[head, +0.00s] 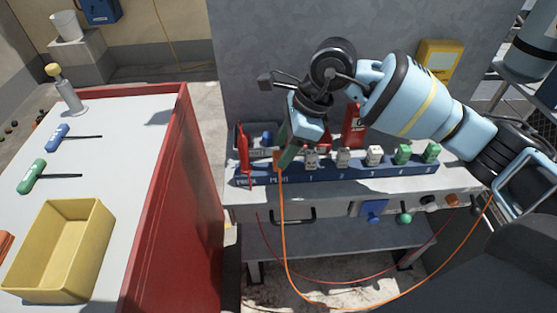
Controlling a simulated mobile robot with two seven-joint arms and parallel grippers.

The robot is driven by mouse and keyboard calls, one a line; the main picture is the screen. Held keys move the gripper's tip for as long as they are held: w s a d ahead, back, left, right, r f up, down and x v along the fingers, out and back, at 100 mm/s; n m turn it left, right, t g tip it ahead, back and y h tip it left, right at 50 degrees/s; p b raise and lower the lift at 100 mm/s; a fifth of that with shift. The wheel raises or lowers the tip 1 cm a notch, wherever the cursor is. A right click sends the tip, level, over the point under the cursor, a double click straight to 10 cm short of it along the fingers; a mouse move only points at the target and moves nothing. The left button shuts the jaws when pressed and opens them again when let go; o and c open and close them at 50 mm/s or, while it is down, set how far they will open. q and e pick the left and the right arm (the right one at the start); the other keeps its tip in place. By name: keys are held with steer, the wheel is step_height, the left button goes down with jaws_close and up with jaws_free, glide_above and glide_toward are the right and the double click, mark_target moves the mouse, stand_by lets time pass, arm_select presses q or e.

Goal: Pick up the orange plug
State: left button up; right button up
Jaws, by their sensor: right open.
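The orange plug (277,157) sits near the left end of the blue socket strip (325,175), at the slot by the "PLUG" lettering. Its orange cable (283,230) hangs down from it and loops right below the bench. My right gripper (288,148) comes in from the upper right and points down at the plug. It is open, with its fingers right at the plug and partly covering it. I cannot tell whether they touch it. My left gripper is not in view.
A red probe (243,150) stands left of the plug. White plugs (343,157) and green plugs (403,153) stand along the strip to the right. A red-sided cart (160,200) on the left carries a yellow bin (60,285) and screwdrivers (35,175).

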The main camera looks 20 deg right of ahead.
mark_target(280, 154)
steer(key=x, duration=0.3)
steer(key=shift+w+a+f, duration=0.1)
steer(key=shift+f, duration=0.2)
steer(key=shift+c, duration=0.2)
jaws_close()
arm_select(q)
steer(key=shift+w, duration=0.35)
arm_select(e)
steer(key=shift+r, duration=0.1)
